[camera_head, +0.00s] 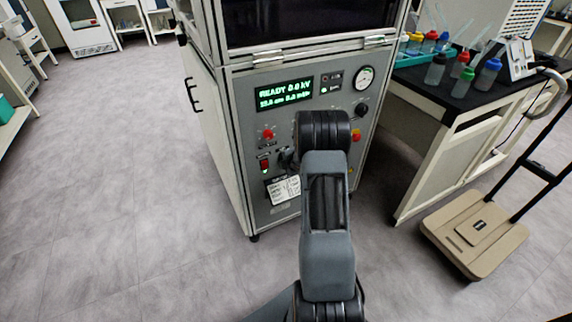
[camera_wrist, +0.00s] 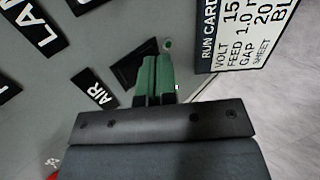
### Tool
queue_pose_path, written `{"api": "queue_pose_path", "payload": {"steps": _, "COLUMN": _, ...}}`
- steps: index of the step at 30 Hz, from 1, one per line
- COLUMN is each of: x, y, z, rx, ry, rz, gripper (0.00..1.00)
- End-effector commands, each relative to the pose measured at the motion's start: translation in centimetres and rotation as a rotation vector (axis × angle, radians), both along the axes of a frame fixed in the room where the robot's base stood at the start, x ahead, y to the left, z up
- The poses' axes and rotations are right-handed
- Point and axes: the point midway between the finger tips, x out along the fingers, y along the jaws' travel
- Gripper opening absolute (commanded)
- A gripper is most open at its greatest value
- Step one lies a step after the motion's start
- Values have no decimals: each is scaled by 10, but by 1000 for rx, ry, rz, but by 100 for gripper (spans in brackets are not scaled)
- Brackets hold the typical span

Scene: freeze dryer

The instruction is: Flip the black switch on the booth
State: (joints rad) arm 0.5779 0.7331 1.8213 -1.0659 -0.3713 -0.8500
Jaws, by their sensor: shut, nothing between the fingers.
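The booth (camera_head: 222,110) is a grey cabinet with a control panel facing me. In the wrist view my gripper (camera_wrist: 154,62) has green fingers together and empty, close to the panel. The fingers partly cover a black plate (camera_wrist: 126,64) by the AIR label (camera_wrist: 95,87). A small round tip (camera_wrist: 168,44) shows just past the fingertips; it may be the switch lever, and I cannot tell if they touch. In the head view my arm hides part of the panel, and a dark shape beside it cannot be told apart as switch or gripper.
The panel carries a lit green display (camera_head: 285,93), a gauge (camera_head: 365,77), a red button (camera_head: 268,134) and a run card (camera_head: 284,190), which is right of my fingers in the wrist view (camera_wrist: 243,38). A bench (camera_head: 452,100) with bottles and a flat cart (camera_head: 474,232) stand right. Floor left is clear.

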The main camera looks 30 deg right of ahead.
Motion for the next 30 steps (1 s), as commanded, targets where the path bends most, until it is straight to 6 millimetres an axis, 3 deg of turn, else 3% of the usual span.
{"api": "queue_pose_path", "payload": {"steps": 2, "x": 1, "y": 0, "z": -7, "rx": -2, "ry": -17, "rz": 0, "gripper": 0}}
{"api": "queue_pose_path", "payload": {"steps": 30, "x": 2, "y": 0, "z": 15, "rx": -3, "ry": -22, "rz": 0, "gripper": 0}}
